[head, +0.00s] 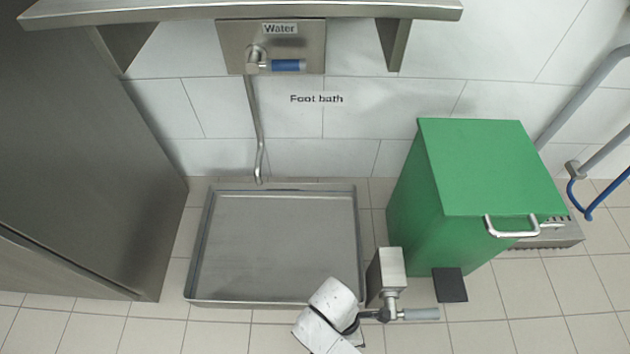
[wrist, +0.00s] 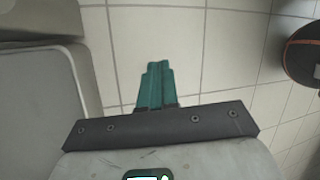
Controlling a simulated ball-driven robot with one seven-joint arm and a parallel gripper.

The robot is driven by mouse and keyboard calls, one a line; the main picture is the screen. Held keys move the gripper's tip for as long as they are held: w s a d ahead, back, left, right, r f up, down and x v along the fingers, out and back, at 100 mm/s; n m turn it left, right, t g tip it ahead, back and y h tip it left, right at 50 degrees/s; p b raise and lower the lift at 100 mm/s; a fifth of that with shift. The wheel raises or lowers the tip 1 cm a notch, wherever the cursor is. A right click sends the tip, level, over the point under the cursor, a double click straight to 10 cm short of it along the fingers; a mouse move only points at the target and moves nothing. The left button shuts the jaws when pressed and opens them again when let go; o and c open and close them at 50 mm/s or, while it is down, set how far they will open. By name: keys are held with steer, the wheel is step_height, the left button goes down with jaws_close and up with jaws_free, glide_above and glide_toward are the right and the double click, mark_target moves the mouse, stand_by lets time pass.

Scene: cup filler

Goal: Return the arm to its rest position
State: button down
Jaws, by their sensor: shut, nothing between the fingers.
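My gripper (wrist: 156,66) shows in the wrist view with its green fingers together and nothing between them. It points over bare floor tiles, apart from any object. In the head view a white part of my arm (head: 333,303) shows at the bottom, in front of the lower right corner of the foot bath tray; the gripper's fingers cannot be made out there.
The steel foot bath tray (head: 275,245) lies on the floor under a water tap (head: 287,65) with a downpipe (head: 255,125). A valve with a grey handle (head: 420,314) stands beside it. A green bin (head: 490,170) stands right, a steel cabinet (head: 85,150) left.

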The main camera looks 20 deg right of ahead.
steer(key=s+d+r+m+t+y+p, duration=0.1)
steer(key=d+r+m+t, duration=0.1)
steer(key=d+r+m, duration=0.4)
steer(key=d+r+m+t+y, duration=0.1)
steer(key=d+r+m, duration=0.3)
steer(key=r, duration=0.5)
steer(key=s+d+r+m+t+p, duration=0.1)
steer(key=d+r+m+t, duration=0.1)
steer(key=d+r+m, duration=0.35)
step_height(320, 180, up, 39)
steer(key=a+m+p, duration=0.1)
steer(key=a+p, duration=0.1)
steer(key=p, duration=3.6)
steer(key=shift+w, duration=0.25)
